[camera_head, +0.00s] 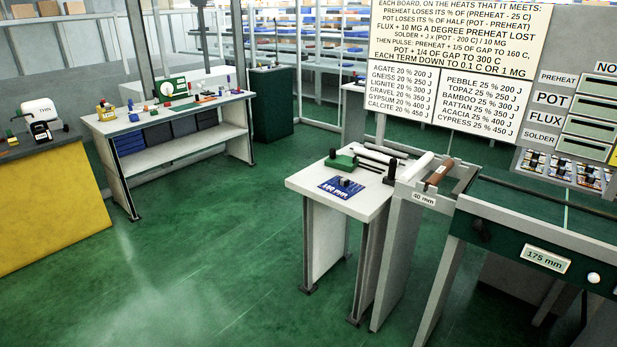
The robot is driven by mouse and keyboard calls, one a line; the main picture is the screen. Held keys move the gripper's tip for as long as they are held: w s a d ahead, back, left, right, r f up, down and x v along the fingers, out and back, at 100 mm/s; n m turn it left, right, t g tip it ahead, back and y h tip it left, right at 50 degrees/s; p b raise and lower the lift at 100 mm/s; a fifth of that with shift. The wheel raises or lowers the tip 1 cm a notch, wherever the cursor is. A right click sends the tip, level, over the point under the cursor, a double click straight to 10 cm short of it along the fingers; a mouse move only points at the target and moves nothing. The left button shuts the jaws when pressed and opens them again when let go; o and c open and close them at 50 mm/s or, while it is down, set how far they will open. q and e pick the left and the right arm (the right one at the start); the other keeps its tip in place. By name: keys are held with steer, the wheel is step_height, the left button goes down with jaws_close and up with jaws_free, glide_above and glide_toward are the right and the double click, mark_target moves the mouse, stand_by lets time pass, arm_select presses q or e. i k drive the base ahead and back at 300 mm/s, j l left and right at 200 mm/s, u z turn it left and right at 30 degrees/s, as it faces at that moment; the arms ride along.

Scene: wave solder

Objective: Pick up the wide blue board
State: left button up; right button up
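A blue board (335,189) with white "mm" lettering lies flat on a small white table (312,181) in the middle right of the head view. The number before "mm" is too small to read surely. A small dark knob stands on the board. Whether this is the wide one cannot be told, as no second blue board shows clearly. Neither of my grippers is in view.
A green block (341,161) and dark rods lie behind the board. A grey frame (460,180) with rollers and a "175 mm" machine (540,238) stand right of the table. Green floor (215,250) is clear to the left, before a workbench (170,160) and yellow counter (50,205).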

mark_target(344, 188)
steer(key=i+j+u, duration=0.15)
steer(key=i, duration=0.75)
steer(key=i+j+u, duration=0.2)
steer(key=i, duration=0.65)
